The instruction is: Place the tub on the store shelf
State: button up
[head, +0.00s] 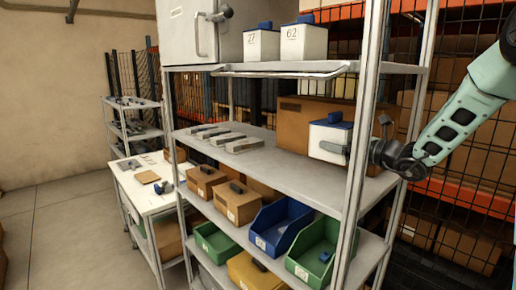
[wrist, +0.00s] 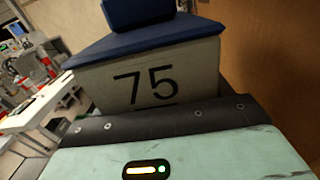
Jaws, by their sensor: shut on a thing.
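A white tub with a blue lid and knob (head: 328,138) is at the right end of the middle shelf (head: 270,158). In the wrist view the tub (wrist: 150,80) fills the middle and shows the number 75. My gripper (head: 346,151) reaches in from the right past the front post and is shut on the tub. The gripper (wrist: 170,120) also shows in the wrist view, right against the tub's near side; its fingertips are hidden. I cannot tell whether the tub's base touches the shelf.
Tubs 27 (head: 262,42) and 62 (head: 303,42) stand on the upper shelf (head: 330,67). A large cardboard box (head: 292,122) is behind the held tub. Grey flat pieces (head: 224,138) lie further left. Bins and boxes fill the level below. A metal post (head: 362,120) stands in front.

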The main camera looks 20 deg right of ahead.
aim_at(319, 136)
jog(key=w+a, duration=0.1)
jog(key=w+a+r, duration=0.2)
jog(key=a, duration=0.1)
jog(key=shift+a+f, duration=0.2)
jog(key=shift+f, duration=0.05)
jog(key=shift+w+f+p, duration=0.1)
jog(key=shift+f+p, duration=1.75)
jog(key=shift+f, duration=2.85)
jog(key=o, duration=1.2)
jog(key=b+v, duration=0.4)
jog(key=v, duration=0.3)
jog(key=shift+f, duration=0.1)
jog(key=shift+s, duration=0.3)
